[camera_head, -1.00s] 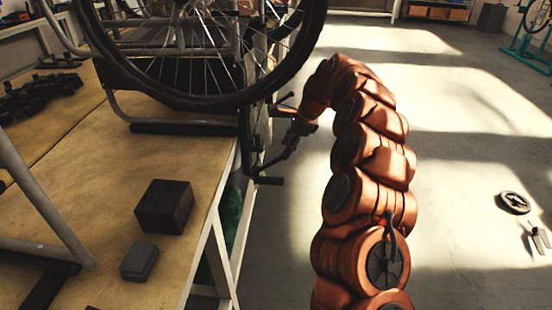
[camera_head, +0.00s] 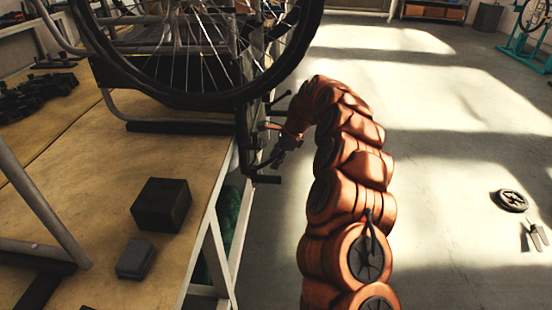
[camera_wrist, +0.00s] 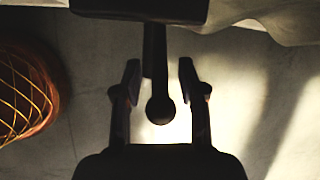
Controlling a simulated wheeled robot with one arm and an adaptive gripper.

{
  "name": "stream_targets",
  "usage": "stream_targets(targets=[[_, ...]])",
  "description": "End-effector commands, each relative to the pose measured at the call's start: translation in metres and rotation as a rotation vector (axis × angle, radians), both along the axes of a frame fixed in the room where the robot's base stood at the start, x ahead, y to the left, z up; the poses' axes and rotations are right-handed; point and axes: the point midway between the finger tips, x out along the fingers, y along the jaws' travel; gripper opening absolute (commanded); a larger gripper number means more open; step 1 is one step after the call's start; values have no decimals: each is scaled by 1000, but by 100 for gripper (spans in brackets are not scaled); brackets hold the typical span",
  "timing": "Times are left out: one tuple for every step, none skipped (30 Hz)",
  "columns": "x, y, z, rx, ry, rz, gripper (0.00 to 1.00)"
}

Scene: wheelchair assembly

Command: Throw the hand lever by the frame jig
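In the wrist view a dark hand lever (camera_wrist: 160,100) hangs from a dark block (camera_wrist: 140,8) and ends in a round knob. My gripper (camera_wrist: 160,70) is open, with one finger on each side of the lever. Gaps show between the lever and both fingers. In the head view my gripper (camera_head: 265,148) is at the right edge of the workbench, beside the dark upright of the frame jig (camera_head: 245,140). Dark bars stick out from the jig above and below it. The lever cannot be clearly told apart from the gripper there.
A large spoked wheel (camera_head: 200,103) stands above the workbench (camera_head: 100,175). A dark cube (camera_head: 161,205) and a smaller block (camera_head: 136,260) lie on the bench. The floor right of my arm is mostly clear, with a small wheel (camera_head: 512,200) at far right.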

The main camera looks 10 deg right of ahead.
Motion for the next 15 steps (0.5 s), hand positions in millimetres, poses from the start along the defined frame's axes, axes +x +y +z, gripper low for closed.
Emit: stream_targets(targets=[[0, 0, 0, 0, 0, 0, 36], [0, 0, 0, 0, 0, 0, 33], [0, 0, 0, 0, 0, 0, 29], [0, 0, 0, 0, 0, 0, 26], [0, 0, 0, 0, 0, 0, 22], [0, 0, 0, 0, 0, 0, 18], [0, 0, 0, 0, 0, 0, 15], [0, 0, 0, 0, 0, 0, 12], [0, 0, 0, 0, 0, 0, 8], [0, 0, 0, 0, 0, 0, 5], [0, 0, 0, 0, 0, 0, 2], [0, 0, 0, 0, 0, 0, 0], [0, 0, 0, 0, 0, 0, 0], [0, 0, 0, 0, 0, 0, 0], [0, 0, 0, 0, 0, 0, 0]])
